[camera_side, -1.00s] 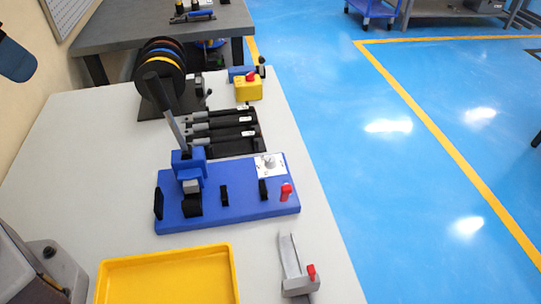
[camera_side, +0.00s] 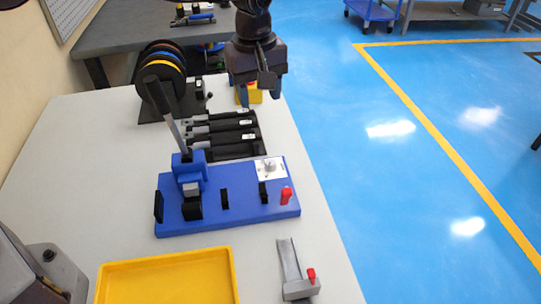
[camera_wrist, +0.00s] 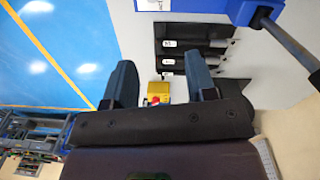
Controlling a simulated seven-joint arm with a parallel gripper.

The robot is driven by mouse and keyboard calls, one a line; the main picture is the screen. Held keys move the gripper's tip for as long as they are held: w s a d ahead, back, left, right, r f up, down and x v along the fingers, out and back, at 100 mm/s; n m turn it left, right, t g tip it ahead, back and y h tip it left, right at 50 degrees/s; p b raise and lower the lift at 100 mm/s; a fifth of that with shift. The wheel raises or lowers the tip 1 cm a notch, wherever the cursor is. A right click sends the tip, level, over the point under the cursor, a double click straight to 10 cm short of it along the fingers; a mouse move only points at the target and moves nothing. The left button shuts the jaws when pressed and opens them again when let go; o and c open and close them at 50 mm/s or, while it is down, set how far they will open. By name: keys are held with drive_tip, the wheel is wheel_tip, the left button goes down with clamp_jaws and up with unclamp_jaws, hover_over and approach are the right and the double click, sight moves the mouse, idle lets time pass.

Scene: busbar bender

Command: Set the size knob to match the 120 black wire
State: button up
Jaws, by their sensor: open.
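The size knob (camera_side: 270,166) is a small grey knob on a white plate at the back right of the blue bender base (camera_side: 235,209). Black wires with white labels lie in a black holder (camera_side: 237,153) behind the base; the labels are too small to read surely. They also show in the wrist view (camera_wrist: 190,48). My gripper (camera_side: 258,96) is open and empty, in the air near the yellow box, behind the knob. In the wrist view its two fingers (camera_wrist: 160,78) are apart with nothing between them.
The bender's tall grey lever (camera_side: 168,112) stands upright and tilted. A yellow box with a red button (camera_side: 256,95) is partly hidden by my gripper. Wire spools (camera_side: 160,75) stand at the back left. A yellow tray (camera_side: 168,255) and a grey stop piece (camera_side: 292,272) lie in front.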

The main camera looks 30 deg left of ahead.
drive_tip(key=n, duration=0.1)
hover_over(270, 162)
wheel_tip(270, 162, down, 5)
wheel_tip(270, 162, down, 12)
drive_tip(key=shift+w+f, duration=0.1)
drive_tip(key=shift+f, duration=0.15)
drive_tip(key=c, duration=0.9)
